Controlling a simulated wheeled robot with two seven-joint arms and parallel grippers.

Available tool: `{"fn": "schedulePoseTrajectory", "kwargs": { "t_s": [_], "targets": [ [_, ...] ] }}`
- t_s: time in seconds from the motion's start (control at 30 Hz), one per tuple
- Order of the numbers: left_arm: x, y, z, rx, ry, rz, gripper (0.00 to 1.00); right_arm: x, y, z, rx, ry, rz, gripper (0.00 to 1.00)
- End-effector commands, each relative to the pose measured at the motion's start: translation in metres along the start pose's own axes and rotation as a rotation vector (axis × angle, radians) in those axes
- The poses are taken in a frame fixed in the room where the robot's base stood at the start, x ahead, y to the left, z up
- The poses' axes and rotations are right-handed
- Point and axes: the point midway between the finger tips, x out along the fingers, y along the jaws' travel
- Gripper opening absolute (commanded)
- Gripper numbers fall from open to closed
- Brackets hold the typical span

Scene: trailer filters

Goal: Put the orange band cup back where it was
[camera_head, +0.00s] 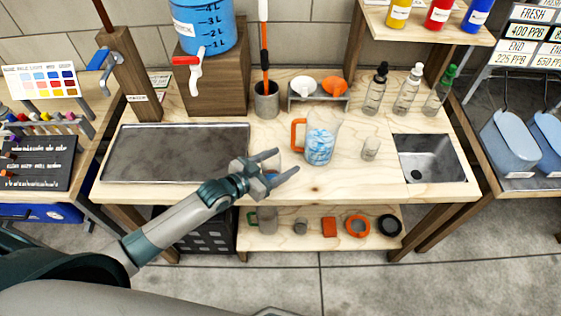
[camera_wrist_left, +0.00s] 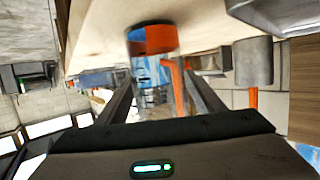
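The orange band cup is clear with an orange band; in the left wrist view its band (camera_wrist_left: 160,39) shows between my fingers, with the cup's clear wall below it. In the head view it is mostly hidden by my gripper; clear glass shows beside the wrist. My left gripper (camera_head: 284,165) reaches over the table's front, left of the jug. Its fingers stand apart on either side of the cup, and it also shows in the left wrist view (camera_wrist_left: 160,85). I see no clear grip. My right gripper is out of view.
An orange-handled jug (camera_head: 320,150) with blue and white contents stands just beyond my fingertips. A small clear glass (camera_head: 370,149) stands right of it. A dark tray (camera_head: 175,153) lies left, a sink (camera_head: 430,158) is right. Dropper bottles (camera_head: 407,92) stand behind. The front middle is clear.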

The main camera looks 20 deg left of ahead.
Motion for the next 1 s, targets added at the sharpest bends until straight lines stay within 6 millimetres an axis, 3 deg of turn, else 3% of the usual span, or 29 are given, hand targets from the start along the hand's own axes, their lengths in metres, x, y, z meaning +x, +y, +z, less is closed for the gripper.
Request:
{"fn": "schedulePoseTrajectory", "kwargs": {
  "t_s": [0.33,0.47,1.0],
  "targets": [
    [-0.002,0.000,-0.004,0.000,0.000,0.000,0.62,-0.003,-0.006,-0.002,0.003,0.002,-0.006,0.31],
    [-0.011,0.000,-0.001,-0.001,-0.002,0.000,0.62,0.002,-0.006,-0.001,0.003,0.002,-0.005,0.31],
    [-0.096,0.001,0.000,0.001,-0.002,0.001,0.62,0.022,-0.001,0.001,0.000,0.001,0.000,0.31]
  ]
}}
